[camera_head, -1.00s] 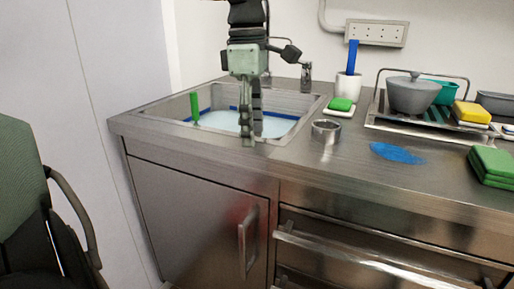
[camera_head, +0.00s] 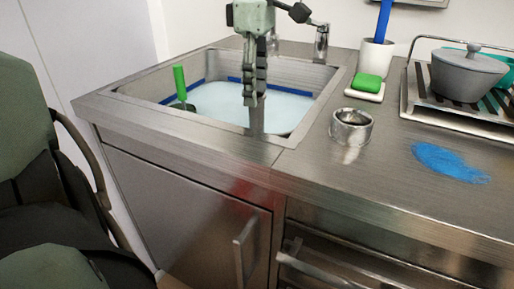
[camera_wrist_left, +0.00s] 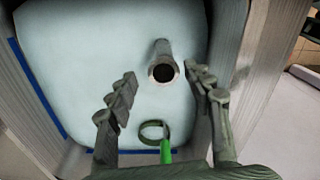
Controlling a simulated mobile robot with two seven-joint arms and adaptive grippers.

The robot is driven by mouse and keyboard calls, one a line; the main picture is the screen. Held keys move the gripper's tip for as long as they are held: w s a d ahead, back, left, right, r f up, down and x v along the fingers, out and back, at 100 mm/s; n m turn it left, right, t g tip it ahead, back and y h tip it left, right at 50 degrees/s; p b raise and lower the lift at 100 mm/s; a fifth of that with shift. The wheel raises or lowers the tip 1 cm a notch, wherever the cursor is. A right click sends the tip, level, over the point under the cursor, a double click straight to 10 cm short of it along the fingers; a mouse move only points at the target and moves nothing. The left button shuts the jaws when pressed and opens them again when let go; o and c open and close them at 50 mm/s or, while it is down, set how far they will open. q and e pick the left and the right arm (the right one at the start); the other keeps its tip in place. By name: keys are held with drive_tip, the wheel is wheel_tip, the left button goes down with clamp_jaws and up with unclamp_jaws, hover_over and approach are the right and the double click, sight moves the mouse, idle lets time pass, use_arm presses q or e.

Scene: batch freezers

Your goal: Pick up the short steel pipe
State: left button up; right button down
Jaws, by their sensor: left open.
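The short steel pipe (camera_wrist_left: 162,65) stands in the sink in the left wrist view, its round dark open end facing the camera. In the head view its grey side (camera_head: 257,119) shows just below my left gripper (camera_head: 252,97). My left gripper is open and points down over the sink. In the left wrist view its two fingers (camera_wrist_left: 162,84) are spread, with the pipe's end beyond and between their tips; neither finger touches it there. My right gripper is not in view.
The sink basin (camera_head: 215,109) holds pale water and a green-handled tool (camera_head: 180,82). On the counter are a steel ring-shaped cup (camera_head: 351,128), a green sponge (camera_head: 368,83), a blue patch (camera_head: 450,162) and a rack with a grey pot (camera_head: 465,75).

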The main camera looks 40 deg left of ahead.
sight(257, 113)
use_arm(q)
drive_tip(key=f, duration=0.4)
drive_tip(key=shift+s+d+f, duration=0.2)
drive_tip(key=shift+d+f, duration=0.1)
drive_tip(key=shift+f, duration=0.6)
drive_tip(key=shift+w, duration=0.1)
drive_tip(key=c, duration=1)
